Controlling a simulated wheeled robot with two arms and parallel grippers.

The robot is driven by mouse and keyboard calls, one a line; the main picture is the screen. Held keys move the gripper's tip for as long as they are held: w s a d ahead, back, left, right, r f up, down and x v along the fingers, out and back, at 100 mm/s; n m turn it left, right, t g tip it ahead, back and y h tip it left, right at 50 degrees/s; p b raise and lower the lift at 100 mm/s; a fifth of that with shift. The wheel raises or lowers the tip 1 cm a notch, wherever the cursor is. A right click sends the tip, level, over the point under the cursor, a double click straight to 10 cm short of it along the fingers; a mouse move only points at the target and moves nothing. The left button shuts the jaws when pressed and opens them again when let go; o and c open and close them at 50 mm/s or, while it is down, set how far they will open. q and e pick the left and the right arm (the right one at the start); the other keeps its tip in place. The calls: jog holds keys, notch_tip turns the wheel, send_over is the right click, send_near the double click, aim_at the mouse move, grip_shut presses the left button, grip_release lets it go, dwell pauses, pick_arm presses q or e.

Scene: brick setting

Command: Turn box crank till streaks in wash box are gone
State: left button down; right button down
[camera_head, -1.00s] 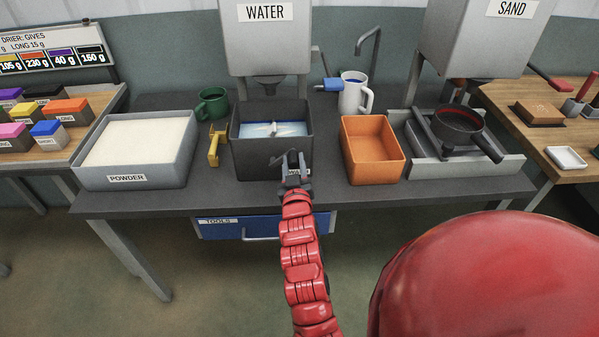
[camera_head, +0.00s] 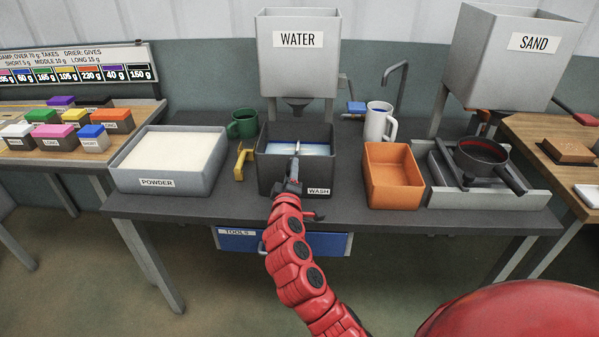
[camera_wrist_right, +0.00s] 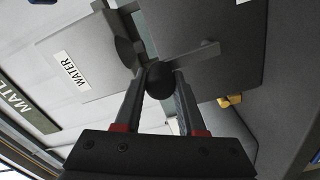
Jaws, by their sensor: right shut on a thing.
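The wash box (camera_head: 268,178) is a dark open box marked WASH, under the water hopper. Its pale liquid shows a blue band and a light paddle across the middle; fine streaks are too small to judge. My right gripper (camera_head: 292,180) is at the front of the box. In the right wrist view, its two fingers (camera_wrist_right: 160,82) are shut on the round black knob (camera_wrist_right: 159,84) of the box crank, whose flat grey arm (camera_wrist_right: 195,57) shows beside the knob. The gripper hides the crank in the head view. My left gripper is in neither view.
A yellow-handled tool (camera_head: 241,162) and the powder tray (camera_head: 160,192) stand left of the box. An orange bin (camera_head: 392,190) stands right of it, beside a pan (camera_head: 480,155). A green mug (camera_head: 244,123) and white jug (camera_head: 378,120) stand behind.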

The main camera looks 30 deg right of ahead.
jog(key=w+a+f+n+p, duration=0.1)
jog(key=w+a+f+n, duration=0.2)
jog(key=n, duration=0.7)
jog(key=shift+a+f+n+p, duration=0.15)
jog(key=shift+a+n+p, duration=0.2)
jog(key=shift+a, duration=0.7)
jog(key=c, duration=0.5)
grip_release()
jog(key=shift+w, duration=0.1)
jog(key=b+v, duration=0.2)
jog(key=v, duration=1.5)
jog(key=shift+a, duration=0.25)
